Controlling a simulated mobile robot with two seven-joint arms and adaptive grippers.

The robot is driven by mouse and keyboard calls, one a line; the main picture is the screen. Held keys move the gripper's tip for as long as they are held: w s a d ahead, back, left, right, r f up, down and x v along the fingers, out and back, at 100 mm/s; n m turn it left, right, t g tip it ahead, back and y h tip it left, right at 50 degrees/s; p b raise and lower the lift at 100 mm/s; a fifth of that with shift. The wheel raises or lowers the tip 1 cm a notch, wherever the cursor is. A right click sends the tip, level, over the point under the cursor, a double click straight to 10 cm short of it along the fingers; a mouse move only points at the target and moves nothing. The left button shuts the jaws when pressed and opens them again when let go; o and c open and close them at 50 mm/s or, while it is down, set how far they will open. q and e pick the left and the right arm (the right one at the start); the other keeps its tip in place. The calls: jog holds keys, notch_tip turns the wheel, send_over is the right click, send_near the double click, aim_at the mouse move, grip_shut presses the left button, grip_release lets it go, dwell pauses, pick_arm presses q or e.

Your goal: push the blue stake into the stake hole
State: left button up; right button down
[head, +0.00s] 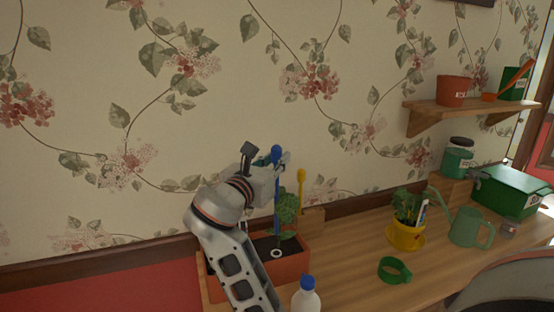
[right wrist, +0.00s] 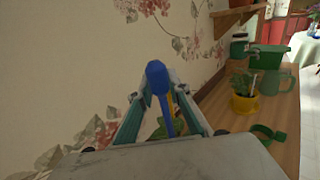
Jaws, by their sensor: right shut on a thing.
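The blue stake (head: 277,205) stands upright over the planter box (head: 292,268), its lower end close to a pale ring (head: 276,253) on the dark soil. I cannot tell whether the tip is inside the ring. My right gripper (head: 281,160) is shut on the stake near its top, with the rounded blue head just above the fingers. In the right wrist view the blue stake (right wrist: 160,88) stands between the two fingers (right wrist: 165,105). My left gripper is not in view.
A leafy plant (head: 289,208) and a yellow stake (head: 301,185) stand right behind the blue stake. A white bottle (head: 306,297) stands in front. A green tape roll (head: 394,270), yellow pot (head: 405,236) and watering can (head: 468,228) are to the right. The wall is close behind.

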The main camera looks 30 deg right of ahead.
jog(key=shift+p, duration=0.45)
jog(key=shift+f+b, duration=0.3)
jog(key=shift+f, duration=0.55)
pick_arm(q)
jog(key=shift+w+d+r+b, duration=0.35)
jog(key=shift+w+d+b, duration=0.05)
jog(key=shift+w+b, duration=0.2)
pick_arm(e)
notch_tip(320, 180, down, 4)
jog(key=shift+f, duration=0.1)
pick_arm(q)
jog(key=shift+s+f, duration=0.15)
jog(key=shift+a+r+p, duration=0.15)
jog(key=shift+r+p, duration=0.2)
jog(key=shift+p, duration=0.1)
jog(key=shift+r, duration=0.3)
